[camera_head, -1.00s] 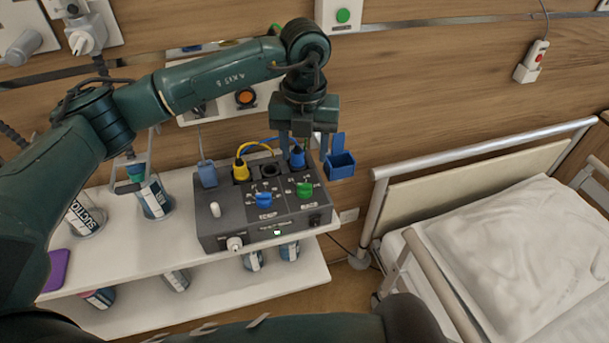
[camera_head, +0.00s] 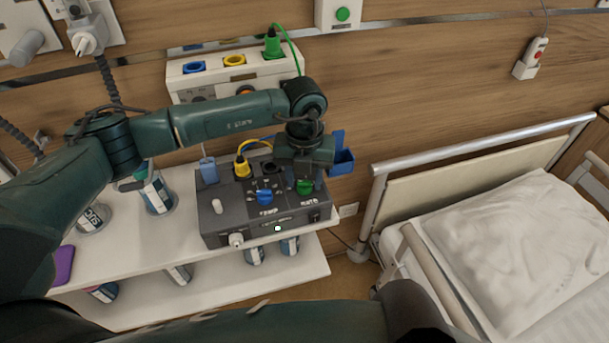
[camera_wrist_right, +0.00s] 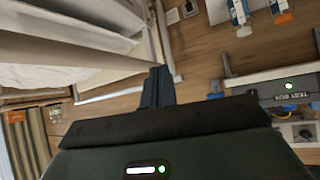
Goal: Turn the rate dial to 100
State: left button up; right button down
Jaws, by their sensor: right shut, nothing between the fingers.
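The grey control box (camera_head: 222,232) stands on the white shelf. It carries a blue dial (camera_head: 264,196) and, to its right, a green dial (camera_head: 304,188). The small label under the green dial appears to read RATE; its scale is too small to read and partly hidden. My left gripper (camera_head: 304,184) points down over the green dial, with one finger on each side and the dial between them. It looks open; I cannot tell whether the fingers touch the dial. My right gripper (camera_wrist_right: 157,87) is shut and empty in the right wrist view, away from the dials.
A yellow plug (camera_head: 242,168) and a blue holder (camera_head: 342,162) are close to the left gripper. A wall unit with a green plug (camera_head: 272,44) is behind the arm. Bottles (camera_head: 156,194) stand on the shelf at left. The bed (camera_head: 500,240) is at right.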

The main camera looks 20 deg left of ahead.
pick_arm(q)
jog(key=c, duration=0.7)
